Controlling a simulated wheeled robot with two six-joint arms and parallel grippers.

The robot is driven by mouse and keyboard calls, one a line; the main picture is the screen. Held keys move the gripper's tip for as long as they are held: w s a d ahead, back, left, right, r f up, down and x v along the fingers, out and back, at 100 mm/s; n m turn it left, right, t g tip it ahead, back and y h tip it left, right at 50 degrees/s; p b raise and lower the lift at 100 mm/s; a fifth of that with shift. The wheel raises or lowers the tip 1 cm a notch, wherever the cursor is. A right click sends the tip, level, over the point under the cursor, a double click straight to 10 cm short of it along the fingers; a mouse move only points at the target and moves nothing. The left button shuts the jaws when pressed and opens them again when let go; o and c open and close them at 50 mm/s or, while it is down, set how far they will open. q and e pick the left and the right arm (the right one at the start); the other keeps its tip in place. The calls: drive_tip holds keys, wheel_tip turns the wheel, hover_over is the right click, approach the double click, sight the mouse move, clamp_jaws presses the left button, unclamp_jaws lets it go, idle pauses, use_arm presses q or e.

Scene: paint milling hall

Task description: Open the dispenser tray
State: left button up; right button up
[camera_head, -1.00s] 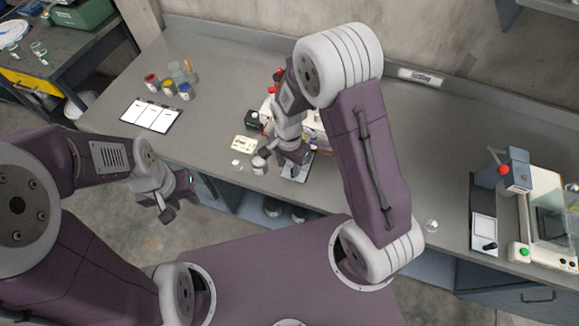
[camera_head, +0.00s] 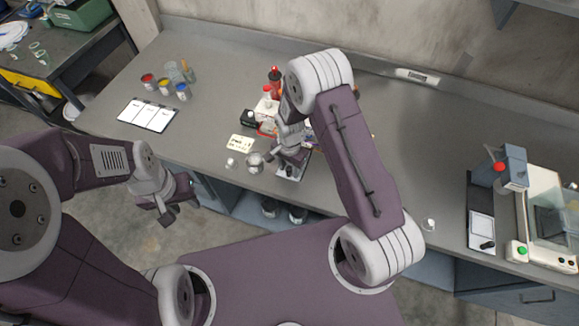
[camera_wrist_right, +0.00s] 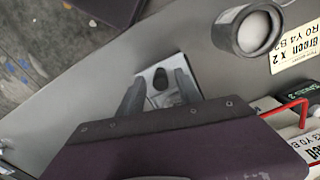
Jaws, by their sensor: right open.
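What looks like the dispenser tray, a small grey plate with a dark oval knob (camera_wrist_right: 160,82), lies at the front of the bench below my right gripper. The plate also shows in the head view (camera_head: 291,171), partly hidden by the gripper. My right gripper (camera_head: 284,160) points down at it; in the right wrist view its open fingers (camera_wrist_right: 157,95) lie either side of the knob, with no clear contact. The dispenser behind is mostly hidden by my right arm. My left gripper (camera_head: 172,212) hangs in front of the bench, away from everything; its jaw gap is unclear.
A round metal cup (camera_head: 255,163) and a small label card (camera_head: 241,144) stand left of the right gripper. A red-topped bottle (camera_head: 275,82) is behind. Paint jars (camera_head: 165,87) and a clipboard (camera_head: 148,115) are further left; a boxy machine (camera_head: 545,215) is at right.

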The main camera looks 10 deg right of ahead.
drive_tip(key=shift+a, duration=0.15)
drive_tip(key=c, duration=0.3)
clamp_jaws()
idle(0.9)
